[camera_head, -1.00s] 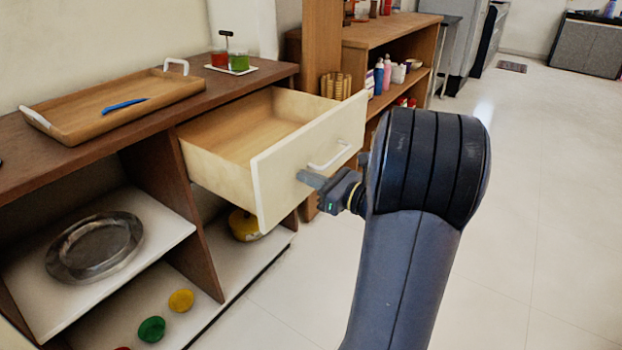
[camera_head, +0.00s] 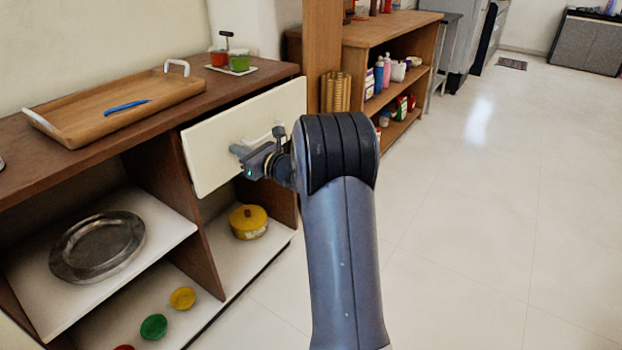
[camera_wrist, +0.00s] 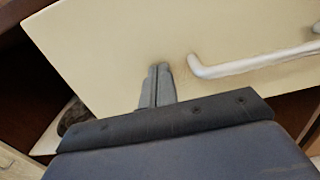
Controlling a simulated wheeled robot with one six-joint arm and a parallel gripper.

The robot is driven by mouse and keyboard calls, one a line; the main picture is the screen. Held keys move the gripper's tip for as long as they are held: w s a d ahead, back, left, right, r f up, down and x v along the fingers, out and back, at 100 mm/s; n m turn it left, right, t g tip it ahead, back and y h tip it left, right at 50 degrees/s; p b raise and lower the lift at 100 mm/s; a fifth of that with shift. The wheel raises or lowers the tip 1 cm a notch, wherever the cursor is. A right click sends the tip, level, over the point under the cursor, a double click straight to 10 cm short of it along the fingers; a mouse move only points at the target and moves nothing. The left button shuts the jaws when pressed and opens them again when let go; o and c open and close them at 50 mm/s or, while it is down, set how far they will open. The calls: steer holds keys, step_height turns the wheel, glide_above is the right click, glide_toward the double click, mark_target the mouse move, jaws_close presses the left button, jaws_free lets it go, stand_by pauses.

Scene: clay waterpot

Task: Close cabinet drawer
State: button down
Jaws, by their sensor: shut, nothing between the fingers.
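I cannot tell whether a small gap is left. Its white handle (camera_head: 263,134) is partly hidden by my gripper (camera_head: 236,151). In the wrist view the drawer front (camera_wrist: 120,45) fills most of the picture, with the handle (camera_wrist: 250,65) to the right of my fingers. My gripper (camera_wrist: 158,68) is shut and empty, its fingertips at the drawer front, left of the handle.
A wooden tray (camera_head: 75,133) with a blue object lies on the cabinet top. A metal plate (camera_head: 75,262) and a yellow pot (camera_head: 248,222) stand on lower shelves. A wooden shelf unit (camera_head: 400,28) stands behind. The floor at right is clear.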

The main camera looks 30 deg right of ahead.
steer(key=x, duration=0.4)
steer(key=shift+r, duration=0.3)
